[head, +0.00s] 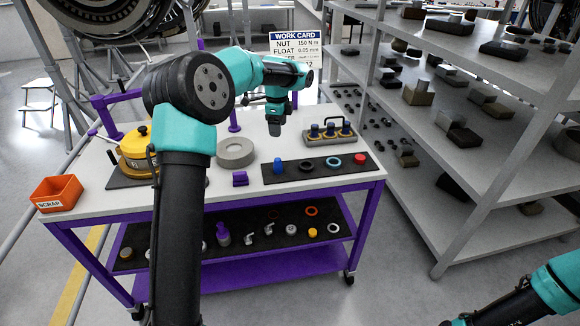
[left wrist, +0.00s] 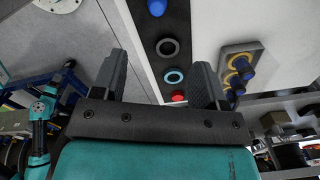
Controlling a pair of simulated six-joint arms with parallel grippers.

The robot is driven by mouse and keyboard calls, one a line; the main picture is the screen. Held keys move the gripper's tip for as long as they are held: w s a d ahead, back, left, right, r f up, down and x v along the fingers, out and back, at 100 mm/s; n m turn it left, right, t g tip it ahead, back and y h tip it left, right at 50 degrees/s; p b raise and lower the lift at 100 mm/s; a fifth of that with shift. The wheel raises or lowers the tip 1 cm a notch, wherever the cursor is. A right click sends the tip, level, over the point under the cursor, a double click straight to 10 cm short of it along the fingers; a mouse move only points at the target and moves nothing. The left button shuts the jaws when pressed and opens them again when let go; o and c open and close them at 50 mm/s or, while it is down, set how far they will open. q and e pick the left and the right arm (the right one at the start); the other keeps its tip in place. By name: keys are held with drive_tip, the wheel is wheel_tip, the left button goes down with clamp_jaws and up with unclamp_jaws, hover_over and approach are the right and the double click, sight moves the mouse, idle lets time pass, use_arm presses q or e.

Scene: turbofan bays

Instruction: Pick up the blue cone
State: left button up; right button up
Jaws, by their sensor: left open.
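The blue cone (head: 277,164) stands at the left end of a dark mat (head: 328,169) on the white table. In the left wrist view the blue cone (left wrist: 156,8) shows at the top edge, partly cut off. My left gripper (head: 276,128) is open and empty, above the table behind the cone and apart from it. In the left wrist view its two fingers (left wrist: 162,75) stand wide apart, with the mat between and beyond them. Only part of my right arm shows at the lower right of the head view; its gripper is out of sight.
On the mat also lie a dark ring (head: 306,166), a light blue ring (head: 333,160) and a red piece (head: 360,158). A grey ring (head: 236,152), a purple block (head: 240,179), a holder with blue pegs (head: 329,133), a yellow pot (head: 136,150) and an orange scrap bin (head: 56,194) surround it.

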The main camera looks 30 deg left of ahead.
sight(278, 166)
use_arm(q)
drive_tip(key=shift+s+a, duration=0.2)
drive_tip(key=shift+a, duration=0.05)
wheel_tip(278, 166, down, 12)
drive_tip(key=shift+f, duration=0.1)
idle(0.5)
drive_tip(key=shift+f, duration=2.55)
drive_tip(key=shift+c, duration=0.5)
drive_tip(key=c, duration=0.9)
